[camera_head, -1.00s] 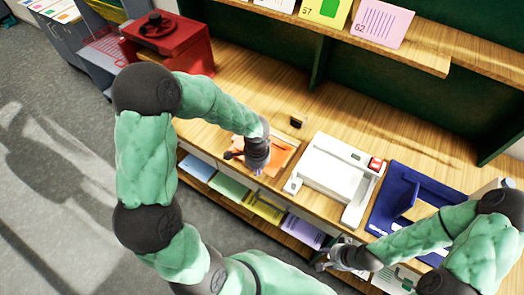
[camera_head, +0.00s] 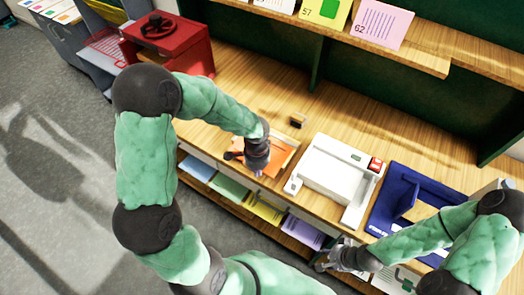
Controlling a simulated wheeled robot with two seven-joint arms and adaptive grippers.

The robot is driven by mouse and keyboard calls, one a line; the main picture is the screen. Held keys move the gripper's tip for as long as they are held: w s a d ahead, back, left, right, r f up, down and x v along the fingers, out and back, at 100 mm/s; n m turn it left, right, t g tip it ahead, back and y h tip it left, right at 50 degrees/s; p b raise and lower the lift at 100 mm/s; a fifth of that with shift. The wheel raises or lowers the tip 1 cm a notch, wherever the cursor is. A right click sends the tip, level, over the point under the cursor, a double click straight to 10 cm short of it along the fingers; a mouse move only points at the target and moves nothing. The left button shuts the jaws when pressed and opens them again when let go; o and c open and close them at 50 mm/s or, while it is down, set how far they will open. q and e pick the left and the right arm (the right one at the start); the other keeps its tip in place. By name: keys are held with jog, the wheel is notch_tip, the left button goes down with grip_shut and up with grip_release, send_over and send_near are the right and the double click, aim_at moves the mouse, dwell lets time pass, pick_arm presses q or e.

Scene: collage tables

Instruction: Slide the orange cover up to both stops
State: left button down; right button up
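The orange cover (camera_head: 282,153) lies flat on the wooden table, left of the white machine. My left gripper (camera_head: 256,171) is over its near left part and hides much of it; the fingers are too small and covered to tell whether they are open or shut. The stops cannot be made out. My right gripper (camera_head: 322,266) hangs low at the table's front edge, away from the cover; its finger state is unclear.
A white machine (camera_head: 330,168) with a red button stands right of the cover, and a blue fixture (camera_head: 398,197) beyond it. A red press (camera_head: 168,45) stands at the left. A small dark-faced block (camera_head: 297,120) sits behind the cover. Coloured sheets fill the shelf below.

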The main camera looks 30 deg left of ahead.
pick_arm(q)
jog(key=shift+f, duration=0.1)
jog(key=shift+f+b, duration=0.95)
jog(key=shift+w, duration=0.85)
jog(key=shift+s, duration=0.45)
jog(key=shift+s+r, duration=0.15)
notch_tip(320, 180, up, 7)
jog(key=p, duration=0.5)
